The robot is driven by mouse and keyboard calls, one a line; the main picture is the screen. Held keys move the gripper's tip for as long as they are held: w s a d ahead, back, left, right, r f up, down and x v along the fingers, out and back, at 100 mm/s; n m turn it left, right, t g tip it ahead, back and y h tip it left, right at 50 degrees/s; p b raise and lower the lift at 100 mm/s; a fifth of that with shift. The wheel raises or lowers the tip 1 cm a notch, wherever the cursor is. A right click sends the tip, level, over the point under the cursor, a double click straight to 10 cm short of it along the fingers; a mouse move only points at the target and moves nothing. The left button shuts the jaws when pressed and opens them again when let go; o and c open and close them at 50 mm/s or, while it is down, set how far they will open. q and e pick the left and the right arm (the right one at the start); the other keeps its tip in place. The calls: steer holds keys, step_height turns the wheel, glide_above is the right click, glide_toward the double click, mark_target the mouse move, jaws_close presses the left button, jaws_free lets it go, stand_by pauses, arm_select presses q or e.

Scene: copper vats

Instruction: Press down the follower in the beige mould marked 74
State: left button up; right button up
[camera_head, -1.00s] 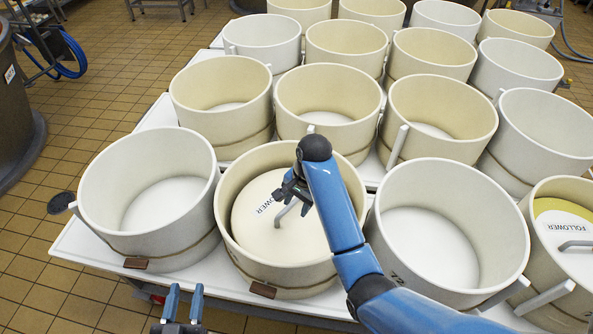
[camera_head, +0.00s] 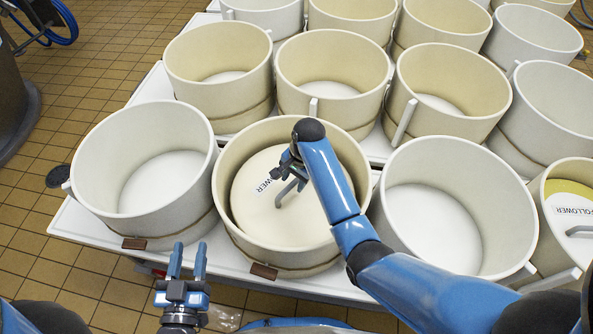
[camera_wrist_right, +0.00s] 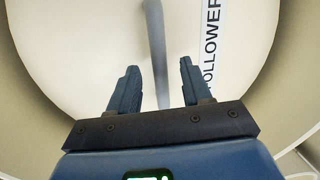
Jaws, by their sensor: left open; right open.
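The beige mould (camera_head: 222,165) stands at the front middle of the table, with a brown tag low on its front. No number 74 can be read on it. A round white follower (camera_head: 310,215) lies inside, below the rim, with a grey bar handle (camera_head: 285,195). The right wrist view shows the follower (camera_wrist_right: 90,50), its handle (camera_wrist_right: 155,50) and its lettering. My right gripper (camera_head: 287,178) is open above the follower, with the handle running between its fingers in the right wrist view (camera_wrist_right: 153,85). My left gripper (camera_head: 187,260) is open and empty in front of the table.
An empty white mould (camera_head: 95,135) stands to the left and another (camera_head: 500,170) to the right. A mould with a follower and yellowish mass (camera_head: 575,200) is at the far right. Several empty moulds fill the rows behind.

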mark_target(293, 183)
steer(key=shift+a+f, duration=0.15)
steer(key=shift+f, duration=0.6)
steer(key=shift+a+f, duration=0.1)
steer(key=shift+f, duration=0.65)
jaws_close()
steer(key=shift+s+f, duration=0.3)
steer(key=shift+f, duration=0.1)
stand_by(1.9)
steer(key=shift+r, duration=0.15)
stand_by(0.6)
steer(key=shift+o, duration=0.5)
jaws_free()
steer(key=shift+w, duration=0.15)
steer(key=shift+r, duration=0.15)
